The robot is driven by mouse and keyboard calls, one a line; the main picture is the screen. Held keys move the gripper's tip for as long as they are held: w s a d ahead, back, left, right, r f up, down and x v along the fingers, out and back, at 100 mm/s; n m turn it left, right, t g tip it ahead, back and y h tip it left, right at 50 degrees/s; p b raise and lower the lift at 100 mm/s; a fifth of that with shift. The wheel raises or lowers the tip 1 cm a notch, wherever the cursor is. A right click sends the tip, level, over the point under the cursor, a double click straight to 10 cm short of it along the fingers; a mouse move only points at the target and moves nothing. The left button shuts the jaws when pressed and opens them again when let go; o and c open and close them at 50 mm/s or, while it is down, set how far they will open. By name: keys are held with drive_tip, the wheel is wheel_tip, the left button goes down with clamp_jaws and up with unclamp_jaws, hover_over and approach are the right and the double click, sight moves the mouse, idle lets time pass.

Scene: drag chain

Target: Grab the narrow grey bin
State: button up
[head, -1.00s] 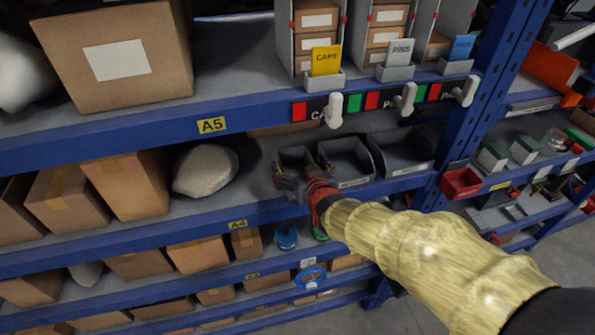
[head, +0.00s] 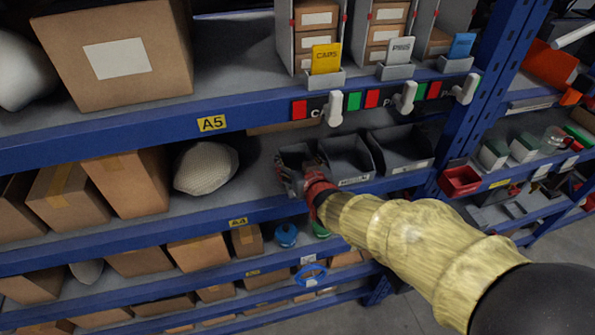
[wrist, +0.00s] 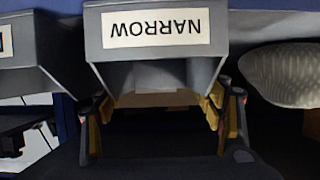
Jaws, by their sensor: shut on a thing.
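The narrow grey bin (head: 291,155) is the leftmost of a row of grey bins on the shelf just below the A5 rail. In the wrist view its front (wrist: 115,58) carries an upside-down white label reading NARROW. My gripper (head: 303,180) is at the bin's front in the head view and hides part of it. In the wrist view my gripper (wrist: 158,108) has one finger at each side of the bin, and it is shut on it. The exact finger contact is hard to make out. The bin looks level and still among its neighbours.
A wider grey bin (head: 347,157) stands close on the right, with another dark grey bin (head: 402,150) beyond it. A pale rounded bundle (head: 206,168) lies to the left. The blue A5 shelf beam (head: 150,136) runs above the bins.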

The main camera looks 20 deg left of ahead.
drive_tip(key=c, duration=0.4)
drive_tip(key=shift+r, duration=0.1)
